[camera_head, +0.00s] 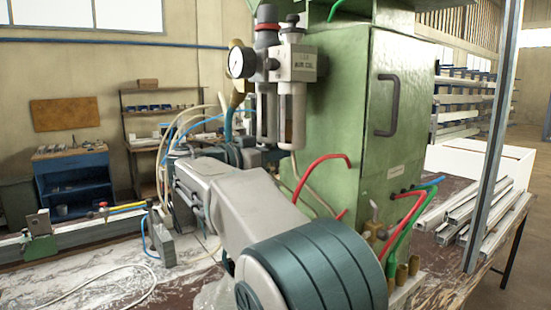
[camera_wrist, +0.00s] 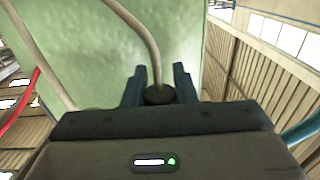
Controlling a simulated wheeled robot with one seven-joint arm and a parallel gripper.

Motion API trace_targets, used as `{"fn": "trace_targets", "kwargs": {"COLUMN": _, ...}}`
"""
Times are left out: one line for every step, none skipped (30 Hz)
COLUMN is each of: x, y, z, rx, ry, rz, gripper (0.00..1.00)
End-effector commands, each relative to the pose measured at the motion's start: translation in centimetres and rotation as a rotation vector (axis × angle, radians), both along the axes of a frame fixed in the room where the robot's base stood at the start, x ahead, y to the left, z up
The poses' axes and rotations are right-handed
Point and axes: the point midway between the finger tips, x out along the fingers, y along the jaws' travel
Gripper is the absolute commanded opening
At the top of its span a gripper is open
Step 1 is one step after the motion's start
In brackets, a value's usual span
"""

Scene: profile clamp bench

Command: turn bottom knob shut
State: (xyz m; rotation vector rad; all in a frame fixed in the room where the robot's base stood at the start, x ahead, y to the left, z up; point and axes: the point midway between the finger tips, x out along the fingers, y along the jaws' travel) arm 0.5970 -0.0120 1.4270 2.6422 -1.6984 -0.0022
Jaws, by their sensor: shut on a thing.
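In the wrist view my gripper (camera_wrist: 160,82) has its two dark blue fingers on either side of a dark round knob-like piece (camera_wrist: 159,95) and is shut on it. A beige hose (camera_wrist: 148,38) passes right at this piece; I cannot tell whether they are joined. In the head view my gripper (camera_head: 230,118) is partly hidden behind my arm, with one teal finger showing left of the air unit (camera_head: 291,105). The piece it grips cannot be made out there.
A green cabinet (camera_head: 340,125) with a dark handle (camera_head: 386,104) stands behind the air unit. Red hoses (camera_head: 325,160) loop near its front. Metal profiles (camera_head: 478,210) lie on the bench at right, beside an upright post (camera_head: 491,140). A clamp block (camera_head: 38,238) sits at left.

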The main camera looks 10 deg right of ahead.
Motion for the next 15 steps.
{"fn": "trace_targets", "kwargs": {"x": -0.05, "y": -0.01, "z": -0.53, "rx": 0.003, "ry": -0.005, "rz": 0.018, "gripper": 0.02}}
{"fn": "trace_targets", "kwargs": {"x": -0.02, "y": 0.0, "z": -0.58, "rx": 0.003, "ry": -0.005, "rz": 0.032, "gripper": 0.02}}
{"fn": "trace_targets", "kwargs": {"x": -0.04, "y": 0.01, "z": -0.62, "rx": 0.002, "ry": -0.006, "rz": 0.05, "gripper": 0.02}}
{"fn": "trace_targets", "kwargs": {"x": 0.0, "y": 0.03, "z": -0.66, "rx": 0.003, "ry": -0.008, "rz": 0.066, "gripper": 0.02}}
{"fn": "trace_targets", "kwargs": {"x": 0.01, "y": 0.05, "z": -0.72, "rx": 0.002, "ry": -0.007, "rz": 0.081, "gripper": 0.02}}
{"fn": "trace_targets", "kwargs": {"x": 0.06, "y": 0.08, "z": -0.77, "rx": 0.002, "ry": -0.007, "rz": 0.105, "gripper": 0.02}}
{"fn": "trace_targets", "kwargs": {"x": 0.05, "y": 0.07, "z": -0.78, "rx": 0.002, "ry": -0.008, "rz": 0.121, "gripper": 0.02}}
{"fn": "trace_targets", "kwargs": {"x": 0.09, "y": 0.07, "z": -0.8, "rx": 0.001, "ry": -0.007, "rz": 0.14, "gripper": 0.02}}
{"fn": "trace_targets", "kwargs": {"x": 0.14, "y": 0.08, "z": -0.82, "rx": 0.002, "ry": -0.008, "rz": 0.165, "gripper": 0.02}}
{"fn": "trace_targets", "kwargs": {"x": 0.14, "y": 0.06, "z": -0.8, "rx": 0.002, "ry": -0.008, "rz": 0.183, "gripper": 0.02}}
{"fn": "trace_targets", "kwargs": {"x": 0.16, "y": 0.08, "z": -0.78, "rx": 0.001, "ry": -0.009, "rz": 0.203, "gripper": 0.02}}
{"fn": "trace_targets", "kwargs": {"x": 0.23, "y": 0.15, "z": -0.79, "rx": 0.001, "ry": -0.008, "rz": 0.23, "gripper": 0.02}}
{"fn": "trace_targets", "kwargs": {"x": 0.24, "y": 0.19, "z": -0.78, "rx": 0.001, "ry": -0.008, "rz": 0.249, "gripper": 0.02}}
{"fn": "trace_targets", "kwargs": {"x": 0.26, "y": 0.2, "z": -0.74, "rx": 0.0, "ry": -0.008, "rz": 0.269, "gripper": 0.02}}
{"fn": "trace_targets", "kwargs": {"x": 0.29, "y": 0.2, "z": -0.71, "rx": 0.0, "ry": -0.009, "rz": 0.295, "gripper": 0.02}}
